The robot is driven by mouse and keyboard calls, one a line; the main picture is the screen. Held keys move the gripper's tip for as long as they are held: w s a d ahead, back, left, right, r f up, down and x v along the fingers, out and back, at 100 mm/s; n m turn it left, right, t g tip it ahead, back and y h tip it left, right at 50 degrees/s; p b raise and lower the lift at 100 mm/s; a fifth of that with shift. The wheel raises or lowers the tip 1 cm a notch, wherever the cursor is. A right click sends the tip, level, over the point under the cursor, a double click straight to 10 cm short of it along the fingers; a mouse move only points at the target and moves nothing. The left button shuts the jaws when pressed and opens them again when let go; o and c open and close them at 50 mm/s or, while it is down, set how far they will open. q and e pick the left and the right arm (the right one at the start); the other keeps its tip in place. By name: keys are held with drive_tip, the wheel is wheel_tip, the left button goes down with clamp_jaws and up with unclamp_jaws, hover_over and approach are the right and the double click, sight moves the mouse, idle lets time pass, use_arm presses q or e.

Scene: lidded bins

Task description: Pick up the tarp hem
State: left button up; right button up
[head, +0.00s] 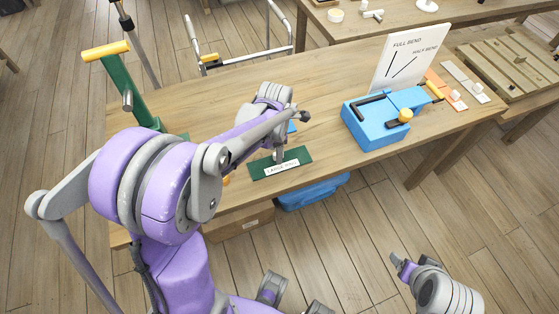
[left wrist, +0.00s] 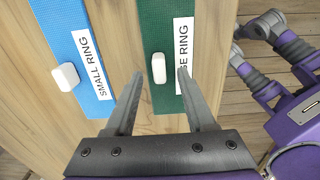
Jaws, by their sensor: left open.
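No tarp or tarp hem can be made out in either view. My left gripper (head: 279,154) is over the front of the wooden table, above a green mat (head: 264,170) with a "LARGE RING" label. In the left wrist view this gripper (left wrist: 160,74) is open, its two fingers apart over the green mat (left wrist: 158,30). A small white block (left wrist: 158,69) on that mat shows between the fingertips. I cannot tell whether the fingers touch it. My right gripper (head: 402,266) is low at the right, away from the table; its jaw state is unclear.
A blue mat (left wrist: 72,20) labelled "SMALL RING" holds another white block (left wrist: 66,77). A blue bending device (head: 372,122) and a white sign (head: 408,58) stand at the table's right. A green post with a yellow handle (head: 105,50) rises at the left. The table middle (head: 330,90) is clear.

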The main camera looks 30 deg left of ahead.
use_arm(q)
drive_tip(key=shift+f, duration=0.85)
clamp_jaws()
